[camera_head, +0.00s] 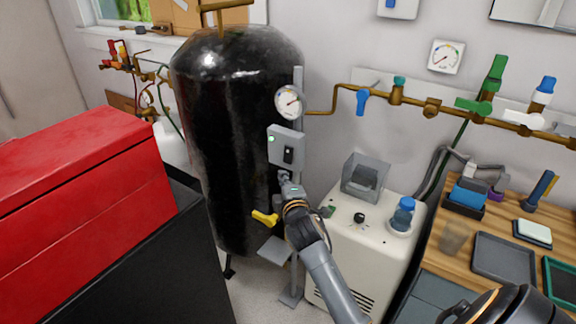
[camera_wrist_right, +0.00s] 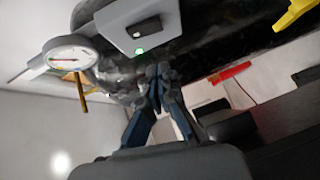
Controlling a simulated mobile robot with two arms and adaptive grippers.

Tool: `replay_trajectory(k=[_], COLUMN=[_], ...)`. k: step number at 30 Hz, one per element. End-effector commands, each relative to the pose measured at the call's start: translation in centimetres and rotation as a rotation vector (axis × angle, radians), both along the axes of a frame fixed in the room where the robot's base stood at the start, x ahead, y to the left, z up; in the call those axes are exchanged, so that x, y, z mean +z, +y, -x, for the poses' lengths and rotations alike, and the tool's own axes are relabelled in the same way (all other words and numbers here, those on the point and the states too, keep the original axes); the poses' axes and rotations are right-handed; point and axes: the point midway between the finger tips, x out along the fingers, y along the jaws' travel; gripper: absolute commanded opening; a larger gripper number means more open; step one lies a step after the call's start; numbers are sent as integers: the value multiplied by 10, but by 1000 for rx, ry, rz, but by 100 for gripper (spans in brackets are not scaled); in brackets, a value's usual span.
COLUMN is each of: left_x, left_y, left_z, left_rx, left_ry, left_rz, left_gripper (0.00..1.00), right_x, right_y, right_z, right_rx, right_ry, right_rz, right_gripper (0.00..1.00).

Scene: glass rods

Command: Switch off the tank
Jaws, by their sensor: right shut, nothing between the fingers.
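The tall black tank (camera_head: 222,120) stands against the wall, left of centre in the head view. A grey control box (camera_head: 285,133) sits on a post at its right side. The box carries a lit green light (camera_head: 271,139) and a black rocker switch (camera_head: 288,156). In the wrist view the box (camera_wrist_right: 165,18) is at the top, with the switch (camera_wrist_right: 144,27) and the lit green light (camera_wrist_right: 139,51). My right gripper (camera_head: 284,175) is shut and empty just below the box; its fingertips (camera_wrist_right: 158,72) look apart from the switch. My left gripper is not in view.
A round gauge (camera_head: 289,102) sits above the box, with a brass pipe leading right. A yellow valve handle (camera_head: 265,217) is low on the tank. A white machine (camera_head: 345,235) stands right of my arm, a red chest (camera_head: 75,180) at left. A wooden bench (camera_head: 455,262) is at right.

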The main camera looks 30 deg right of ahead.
Motion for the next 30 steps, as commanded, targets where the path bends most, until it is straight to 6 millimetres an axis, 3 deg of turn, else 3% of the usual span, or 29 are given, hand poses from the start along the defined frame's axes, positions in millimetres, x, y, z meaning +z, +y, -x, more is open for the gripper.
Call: replay_trajectory(k=[8,15,30], left_x=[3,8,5], left_y=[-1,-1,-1], left_z=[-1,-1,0], left_rx=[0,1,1], left_ry=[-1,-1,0], left_rz=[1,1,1], left_gripper=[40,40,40], right_x=[-5,-10,-13], right_y=[-22,-49,-54], right_z=[-45,-55,-56], right_rx=[-2,0,0], right_ry=[0,0,-3], right_rz=[0,1,6], right_gripper=[0,0,0])
